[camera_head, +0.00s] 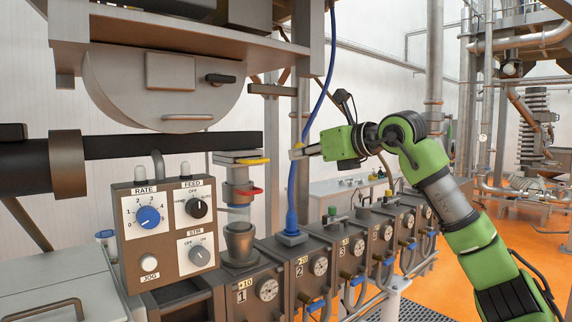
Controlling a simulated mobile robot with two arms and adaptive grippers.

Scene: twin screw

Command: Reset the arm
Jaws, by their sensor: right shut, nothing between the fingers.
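My right arm (452,208) is green and comes in from the lower right, bent at the elbow. Its gripper (298,152) points left, level in the air, with its fingers shut and nothing between them. The fingertips are close to the blue hose in the picture; I cannot tell whether they touch it. My left gripper is not in view.
A control box (165,232) with RATE, FEED and STIR knobs stands at the left. A blue hose (307,145) hangs down to the numbered row of modules (318,266). Orange floor (453,262) is open at the right.

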